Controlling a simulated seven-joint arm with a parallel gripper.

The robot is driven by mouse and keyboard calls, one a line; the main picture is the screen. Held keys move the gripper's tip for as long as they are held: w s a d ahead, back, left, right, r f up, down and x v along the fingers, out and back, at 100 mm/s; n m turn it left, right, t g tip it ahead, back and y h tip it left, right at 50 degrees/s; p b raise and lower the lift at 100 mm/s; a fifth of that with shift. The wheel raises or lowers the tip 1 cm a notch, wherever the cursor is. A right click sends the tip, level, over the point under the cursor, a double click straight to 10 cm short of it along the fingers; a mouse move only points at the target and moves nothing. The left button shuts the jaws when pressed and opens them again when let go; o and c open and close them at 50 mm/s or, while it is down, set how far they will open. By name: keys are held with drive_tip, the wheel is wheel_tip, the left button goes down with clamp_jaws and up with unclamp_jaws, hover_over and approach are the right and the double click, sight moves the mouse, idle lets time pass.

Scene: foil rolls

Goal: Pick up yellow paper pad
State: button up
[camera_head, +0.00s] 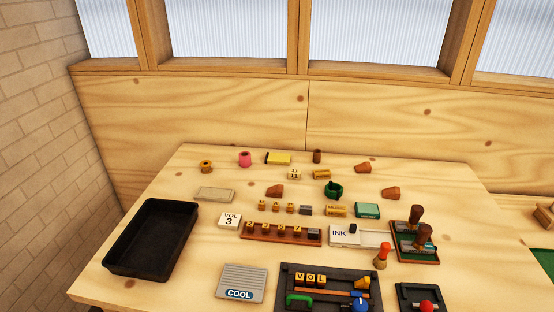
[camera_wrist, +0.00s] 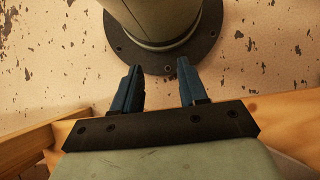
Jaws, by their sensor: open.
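A small yellow pad (camera_head: 279,158) with a dark left end lies flat near the back edge of the wooden table (camera_head: 150,190). A pink roll (camera_head: 245,159) stands just left of it, and a brown upright cylinder (camera_head: 317,156) stands to its right. My gripper (camera_wrist: 159,86) shows only in the wrist view, with its two blue fingers apart and nothing between them. It faces my round base plate and a speckled floor, away from the tabletop. The pad is not in the wrist view.
A black tray (camera_head: 152,239) sits at the table's left. A white INK box (camera_head: 345,235) and a dark VOL tray (camera_head: 325,285) stand in front. A wooden wall rises behind the table.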

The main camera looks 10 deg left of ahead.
drive_tip(key=shift+o, duration=0.4)
drive_tip(key=o, duration=0.9)
